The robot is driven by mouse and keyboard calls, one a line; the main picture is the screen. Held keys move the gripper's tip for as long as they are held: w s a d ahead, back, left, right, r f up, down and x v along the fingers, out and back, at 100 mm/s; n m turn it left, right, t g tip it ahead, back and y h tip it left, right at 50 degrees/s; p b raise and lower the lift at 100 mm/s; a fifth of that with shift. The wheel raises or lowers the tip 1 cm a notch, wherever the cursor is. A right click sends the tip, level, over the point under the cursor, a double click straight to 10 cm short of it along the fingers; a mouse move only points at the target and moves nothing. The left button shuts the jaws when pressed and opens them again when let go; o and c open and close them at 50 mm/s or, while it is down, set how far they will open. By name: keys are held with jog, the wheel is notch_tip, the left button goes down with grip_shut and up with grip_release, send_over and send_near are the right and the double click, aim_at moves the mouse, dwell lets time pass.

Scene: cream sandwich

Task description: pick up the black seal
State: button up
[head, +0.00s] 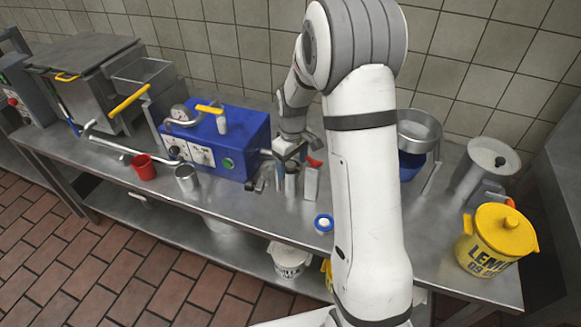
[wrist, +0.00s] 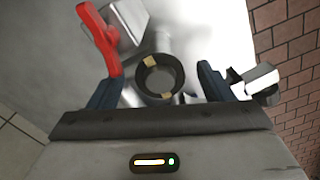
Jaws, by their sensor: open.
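The black seal (wrist: 141,76) is a dark ring with small tan patches, seen in the wrist view near the middle. My gripper (wrist: 160,71) is open, with one dark finger on each side of the ring and gaps between. In the head view my gripper (head: 287,152) hangs over the bench just right of the blue machine, above small metal parts.
A red-handled part (wrist: 100,38) stands close by my left finger. A metal piece (wrist: 262,79) is beside the right finger. The blue machine (head: 228,135) stands left of my gripper. A blue-and-white round item (head: 323,223) lies near the bench's front edge. A yellow pot (head: 490,238) stands right.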

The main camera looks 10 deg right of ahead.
jog(key=shift+c, duration=0.3)
jog(key=c, duration=1)
jog(key=shift+o, duration=0.2)
